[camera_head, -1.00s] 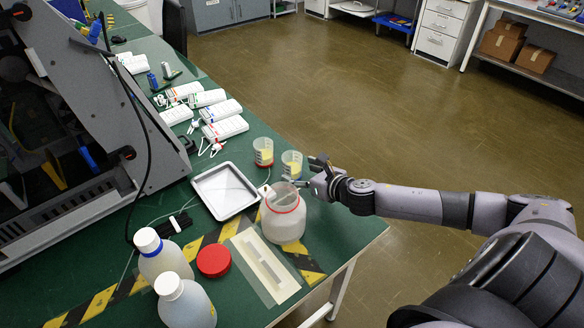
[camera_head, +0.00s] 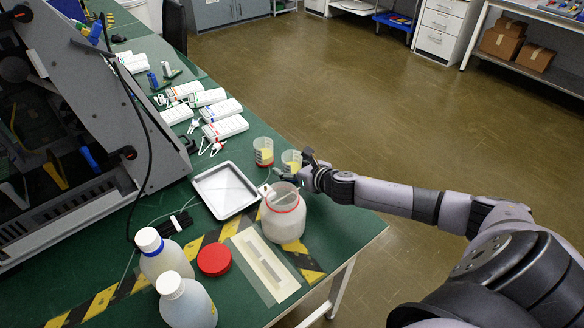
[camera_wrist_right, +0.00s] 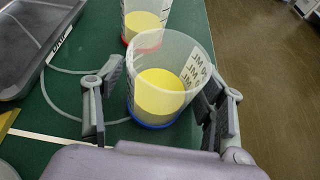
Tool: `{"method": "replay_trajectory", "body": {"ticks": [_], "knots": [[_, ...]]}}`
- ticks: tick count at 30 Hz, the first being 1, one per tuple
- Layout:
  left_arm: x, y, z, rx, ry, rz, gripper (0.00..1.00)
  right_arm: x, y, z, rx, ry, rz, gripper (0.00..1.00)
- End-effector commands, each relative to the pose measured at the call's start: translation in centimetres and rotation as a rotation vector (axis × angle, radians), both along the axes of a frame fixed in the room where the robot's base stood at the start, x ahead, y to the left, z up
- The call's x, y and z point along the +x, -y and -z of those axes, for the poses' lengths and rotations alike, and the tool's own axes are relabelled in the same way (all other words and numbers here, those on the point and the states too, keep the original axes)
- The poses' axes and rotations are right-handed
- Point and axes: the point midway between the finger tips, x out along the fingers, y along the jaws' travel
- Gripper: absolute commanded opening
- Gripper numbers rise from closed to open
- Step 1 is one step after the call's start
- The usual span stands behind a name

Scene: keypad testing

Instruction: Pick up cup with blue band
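The cup with the blue band (camera_wrist_right: 157,95) is clear, holds yellow contents and has a blue band at its base. It stands upright on the green table in the right wrist view. My right gripper (camera_wrist_right: 160,112) is open, with one finger on each side of this cup. The right finger is very close to the cup wall; I cannot tell if it touches. In the head view the same cup (camera_head: 291,160) is partly hidden behind my right gripper (camera_head: 300,169). A second cup with a red band (camera_head: 263,152) stands just left of it. My left gripper is not in view.
A white tray (camera_head: 225,190) lies left of the cups. A wide jar with a red rim (camera_head: 283,215) stands close in front of my right gripper. The table's right edge runs beneath my right arm.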

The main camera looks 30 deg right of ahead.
Motion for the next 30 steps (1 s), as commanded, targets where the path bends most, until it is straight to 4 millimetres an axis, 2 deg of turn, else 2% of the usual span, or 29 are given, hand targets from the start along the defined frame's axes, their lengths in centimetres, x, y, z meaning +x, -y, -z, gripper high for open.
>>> {"method": "replay_trajectory", "body": {"ticks": [2,16,25,30], "knots": [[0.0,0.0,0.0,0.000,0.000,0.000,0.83,0.0,0.0,0.0,0.000,0.000,0.000,0.57],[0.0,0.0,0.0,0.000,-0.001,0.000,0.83,0.0,0.0,0.0,0.000,0.000,0.000,0.26],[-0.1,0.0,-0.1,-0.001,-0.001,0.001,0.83,0.0,0.0,-0.3,0.000,0.001,0.000,0.25],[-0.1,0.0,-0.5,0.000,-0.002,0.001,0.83,0.1,0.0,-1.8,-0.002,0.003,-0.002,0.25]]}}
